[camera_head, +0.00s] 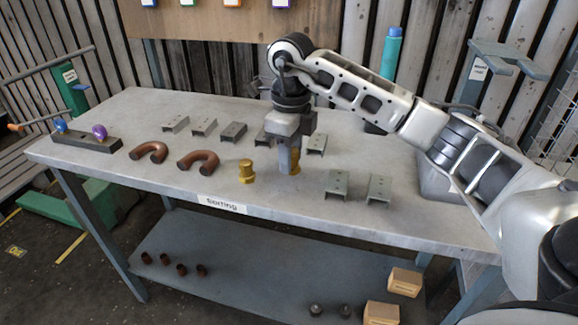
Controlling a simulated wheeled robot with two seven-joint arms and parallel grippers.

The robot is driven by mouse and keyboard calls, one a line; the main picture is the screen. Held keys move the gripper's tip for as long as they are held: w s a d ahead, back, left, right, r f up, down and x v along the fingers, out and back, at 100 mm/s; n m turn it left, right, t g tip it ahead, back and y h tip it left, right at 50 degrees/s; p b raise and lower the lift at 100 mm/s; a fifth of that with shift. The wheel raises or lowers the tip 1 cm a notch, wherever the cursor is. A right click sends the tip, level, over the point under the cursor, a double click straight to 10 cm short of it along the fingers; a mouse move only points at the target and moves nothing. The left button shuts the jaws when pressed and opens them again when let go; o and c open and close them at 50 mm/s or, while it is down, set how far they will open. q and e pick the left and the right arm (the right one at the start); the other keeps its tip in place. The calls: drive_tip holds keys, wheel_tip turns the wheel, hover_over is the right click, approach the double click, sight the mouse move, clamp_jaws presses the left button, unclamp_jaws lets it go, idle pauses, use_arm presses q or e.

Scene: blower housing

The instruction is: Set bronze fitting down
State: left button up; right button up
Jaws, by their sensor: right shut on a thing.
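My right gripper (289,165) points straight down over the middle of the grey table (130,115). It is shut on a bronze fitting (295,168), which is mostly hidden between the fingers. The held fitting is at or just above the tabletop; I cannot tell whether it touches. A second bronze fitting (246,172) stands upright on the table to the left of the gripper, near the front edge. My left gripper is not in view.
Copper U-bends (199,160) lie to the left. Grey brackets (203,127) stand in a back row, and two more (378,188) stand at the front right. A dark block with knobs (85,140) is at the far left. A teal bottle (391,52) stands behind my right arm.

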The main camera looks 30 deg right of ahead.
drive_tip(key=shift+w+f, duration=0.2)
drive_tip(key=shift+f, duration=1.6)
drive_tip(key=shift+f, duration=0.1)
drive_tip(key=o, duration=1.1)
